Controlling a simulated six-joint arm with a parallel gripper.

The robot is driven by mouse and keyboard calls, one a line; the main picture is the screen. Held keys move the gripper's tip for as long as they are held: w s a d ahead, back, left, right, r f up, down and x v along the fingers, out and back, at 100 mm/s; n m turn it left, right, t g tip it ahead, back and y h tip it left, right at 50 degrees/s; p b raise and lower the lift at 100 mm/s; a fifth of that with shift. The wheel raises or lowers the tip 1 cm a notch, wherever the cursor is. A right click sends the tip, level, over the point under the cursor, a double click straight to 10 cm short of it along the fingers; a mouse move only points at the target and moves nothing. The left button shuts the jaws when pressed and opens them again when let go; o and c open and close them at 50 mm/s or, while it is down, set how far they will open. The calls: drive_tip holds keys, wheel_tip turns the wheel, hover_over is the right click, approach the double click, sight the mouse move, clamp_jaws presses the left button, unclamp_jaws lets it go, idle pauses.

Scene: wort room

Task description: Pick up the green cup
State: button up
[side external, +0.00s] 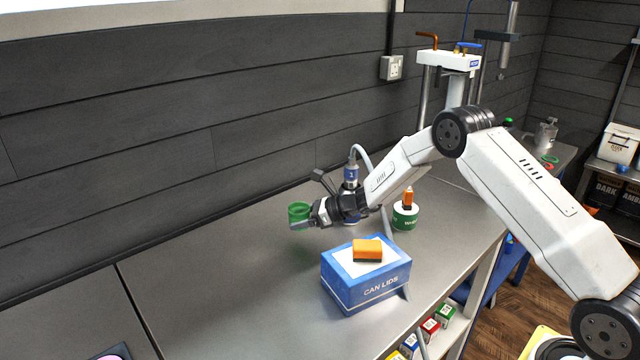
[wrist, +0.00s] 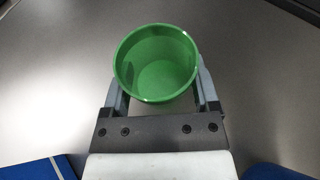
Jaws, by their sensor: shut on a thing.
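The green cup (side external: 298,212) is at the end of my gripper (side external: 304,222) in the side external view, above the steel bench. In the wrist view I look into the open mouth of the cup (wrist: 158,64); it is empty. The two fingers of my gripper (wrist: 158,90) lie on either side of the cup and are shut on it. A faint green reflection shows on the bench beneath the cup, and the cup looks raised off the surface. Part of its near wall is hidden by my gripper.
A blue CAN LIDS box (side external: 364,280) with an orange sponge (side external: 367,250) on top stands to the right. A white and green tub (side external: 405,217) with an orange item (side external: 408,197) on it stands behind. The steel bench (side external: 200,290) is clear on the left.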

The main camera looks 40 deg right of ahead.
drive_tip(key=s+r, duration=0.8)
drive_tip(key=s, duration=0.4)
drive_tip(key=shift+s+a, duration=0.15)
drive_tip(key=shift+s, duration=0.15)
drive_tip(key=shift+a+r, duration=0.1)
idle(0.3)
